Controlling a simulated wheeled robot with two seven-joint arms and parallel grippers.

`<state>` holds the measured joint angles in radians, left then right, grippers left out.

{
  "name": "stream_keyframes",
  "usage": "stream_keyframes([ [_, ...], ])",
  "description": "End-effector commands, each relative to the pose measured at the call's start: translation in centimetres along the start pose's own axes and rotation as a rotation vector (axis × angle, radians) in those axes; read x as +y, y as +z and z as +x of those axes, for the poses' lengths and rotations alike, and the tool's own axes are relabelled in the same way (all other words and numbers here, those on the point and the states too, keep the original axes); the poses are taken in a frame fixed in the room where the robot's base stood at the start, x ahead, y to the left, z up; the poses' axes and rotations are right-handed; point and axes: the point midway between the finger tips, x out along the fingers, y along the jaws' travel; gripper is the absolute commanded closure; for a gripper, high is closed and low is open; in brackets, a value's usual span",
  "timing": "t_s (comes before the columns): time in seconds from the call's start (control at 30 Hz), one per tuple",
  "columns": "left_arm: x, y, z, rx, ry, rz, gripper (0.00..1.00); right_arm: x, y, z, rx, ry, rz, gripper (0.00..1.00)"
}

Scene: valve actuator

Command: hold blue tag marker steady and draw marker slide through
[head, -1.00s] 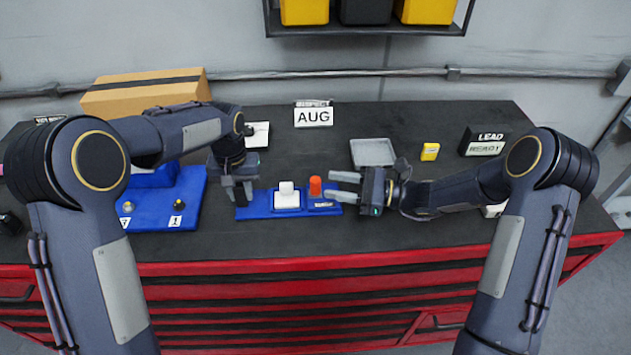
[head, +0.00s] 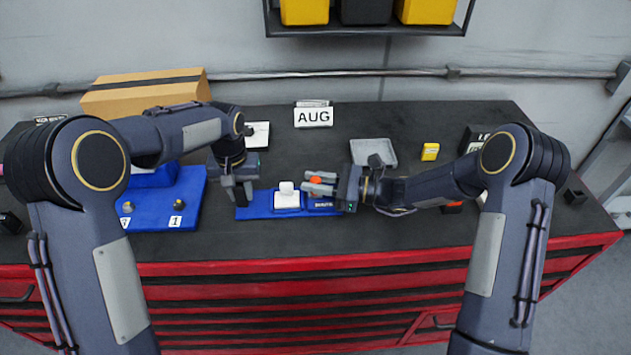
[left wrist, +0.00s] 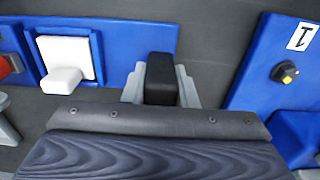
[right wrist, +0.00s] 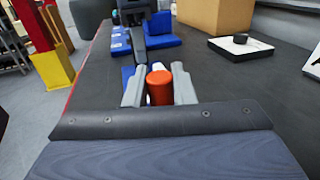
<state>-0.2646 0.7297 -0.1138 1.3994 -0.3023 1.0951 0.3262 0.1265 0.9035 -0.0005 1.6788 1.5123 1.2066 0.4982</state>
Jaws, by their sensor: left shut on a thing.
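The blue tag marker (head: 257,212) is a long blue base lying flat on the dark bench. It carries a white block with a lever (head: 287,198) and an orange knob (head: 315,181). My left gripper (head: 238,190) is shut on a black upright block (left wrist: 160,78) at the base's left end. My right gripper (head: 320,182) reaches in from the right, its fingers open on either side of the orange knob. In the right wrist view the knob (right wrist: 160,88) stands between the fingertips; contact is unclear. The fingers partly hide the knob in the head view.
A blue stand (head: 190,212) with numbered knobs is left of my left gripper. A grey tray (head: 373,152), a yellow block (head: 430,151) and an AUG sign (head: 313,117) stand farther back. The bench front is clear.

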Motion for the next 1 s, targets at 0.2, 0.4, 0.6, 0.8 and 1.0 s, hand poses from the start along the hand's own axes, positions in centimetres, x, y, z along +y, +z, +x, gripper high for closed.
stream_keyframes([
  [0.2, 0.0, 0.3, 0.7, -0.014, -0.002, -0.001, 1.0, 0.1, -0.1, 0.0, 0.0, 0.002, 0.0, 1.0],
  [0.4, 0.0, 0.3, 0.7, -0.015, -0.002, -0.002, 1.0, -0.5, -0.1, -1.7, 0.0, -0.003, -0.001, 1.0],
  [0.6, -0.1, 0.3, 0.7, -0.015, -0.003, -0.003, 1.0, -1.0, -0.1, -3.9, 0.0, -0.001, 0.0, 1.0],
  [0.8, -0.1, 0.3, 0.7, -0.015, -0.003, -0.003, 1.0, -1.0, -0.1, -3.8, 0.0, 0.001, 0.0, 1.0],
  [1.0, -0.1, 0.3, 0.7, -0.015, -0.003, -0.003, 1.0, -1.0, -0.1, -3.8, 0.0, 0.001, 0.0, 0.57],
])
